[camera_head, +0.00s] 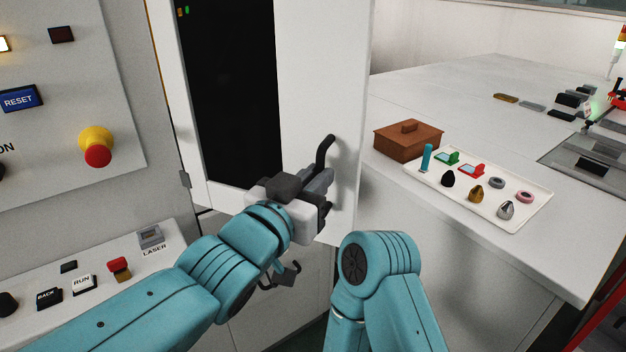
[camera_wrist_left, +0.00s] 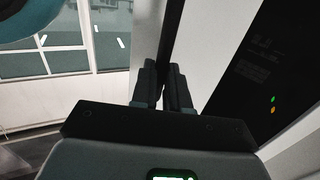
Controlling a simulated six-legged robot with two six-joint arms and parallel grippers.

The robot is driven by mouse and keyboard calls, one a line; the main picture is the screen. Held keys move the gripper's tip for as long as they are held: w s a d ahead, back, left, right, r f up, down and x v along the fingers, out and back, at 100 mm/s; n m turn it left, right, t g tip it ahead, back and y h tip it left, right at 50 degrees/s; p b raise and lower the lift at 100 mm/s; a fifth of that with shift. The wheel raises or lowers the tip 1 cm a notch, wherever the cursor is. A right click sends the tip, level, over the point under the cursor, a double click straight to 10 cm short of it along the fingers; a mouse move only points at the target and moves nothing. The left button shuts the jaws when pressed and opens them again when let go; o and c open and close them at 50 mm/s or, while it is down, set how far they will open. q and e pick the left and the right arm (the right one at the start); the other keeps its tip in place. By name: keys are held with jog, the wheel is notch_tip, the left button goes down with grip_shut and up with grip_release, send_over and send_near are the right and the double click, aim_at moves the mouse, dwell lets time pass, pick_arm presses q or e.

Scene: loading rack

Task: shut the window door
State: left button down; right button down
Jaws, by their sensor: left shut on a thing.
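The window door (camera_head: 320,90) is a white panel with a dark window, standing out from the grey machine front on the left. It also shows in the left wrist view (camera_wrist_left: 215,50). Its black handle (camera_head: 325,150) is near the door's right edge; the dark bar of the handle (camera_wrist_left: 170,35) runs up between the fingers in the left wrist view. My left gripper (camera_head: 319,182) is shut on this handle, and its two fingers (camera_wrist_left: 166,88) lie on either side of the bar. My right arm shows at the lower middle, but its gripper is out of view.
A control panel with a red-and-yellow emergency button (camera_head: 96,147) and a lower button shelf (camera_head: 110,255) are at the left. On the right, a white counter (camera_head: 450,100) holds a brown box (camera_head: 408,142) and a white tray (camera_head: 525,219) of small parts.

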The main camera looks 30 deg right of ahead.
pick_arm(q)
jog(key=shift+w+r, duration=0.2)
jog(key=shift+r, duration=0.05)
jog(key=c, duration=1.2)
grip_release()
jog(key=shift+f, duration=0.15)
jog(key=shift+s, duration=0.1)
jog(key=b+v, duration=0.1)
jog(key=v, duration=1.5)
jog(key=shift+a, duration=0.1)
